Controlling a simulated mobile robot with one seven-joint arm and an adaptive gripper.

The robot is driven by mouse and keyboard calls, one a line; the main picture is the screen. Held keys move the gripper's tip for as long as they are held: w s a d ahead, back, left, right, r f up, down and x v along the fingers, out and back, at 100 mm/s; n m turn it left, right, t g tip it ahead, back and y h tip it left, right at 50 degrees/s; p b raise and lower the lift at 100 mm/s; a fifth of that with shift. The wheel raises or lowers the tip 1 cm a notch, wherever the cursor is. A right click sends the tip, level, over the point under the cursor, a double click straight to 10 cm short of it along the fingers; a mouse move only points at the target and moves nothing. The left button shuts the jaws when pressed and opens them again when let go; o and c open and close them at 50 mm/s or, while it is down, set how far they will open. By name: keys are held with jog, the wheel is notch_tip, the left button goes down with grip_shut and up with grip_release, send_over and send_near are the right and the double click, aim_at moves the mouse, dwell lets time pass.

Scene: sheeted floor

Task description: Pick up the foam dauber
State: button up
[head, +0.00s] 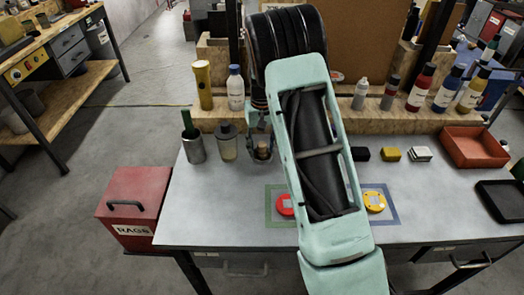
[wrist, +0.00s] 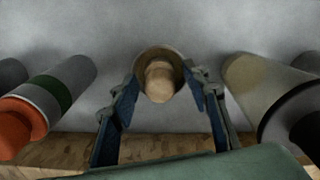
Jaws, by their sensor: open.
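What I take to be the foam dauber (wrist: 159,83) stands on the grey table between my fingers in the wrist view. It has a tan rounded knob above a wider, darker round body. In the head view its brownish top (head: 263,153) shows low between the fingers, partly covered by them. My gripper (wrist: 160,88) is open, with one blue-faced finger on each side of the dauber. I cannot tell whether either finger touches it. In the head view my gripper (head: 261,140) is at the table's back, partly hidden by my arm.
A dark-lidded jar (head: 227,143) and a metal cup (head: 194,149) stand close on the left. A wooden ledge (head: 400,118) holding bottles runs behind. Red (head: 285,205) and yellow (head: 375,201) discs lie in front.

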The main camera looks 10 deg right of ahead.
jog(key=c, duration=1.2)
jog(key=shift+o, duration=0.2)
jog(key=shift+r, duration=0.1)
jog(key=shift+r, duration=0.55)
jog(key=s+d+r+b, duration=0.2)
jog(key=s+d+r, duration=0.7)
jog(key=d+r, duration=0.1)
jog(key=shift+s+d+r, duration=0.2)
jog(key=shift+r, duration=0.65)
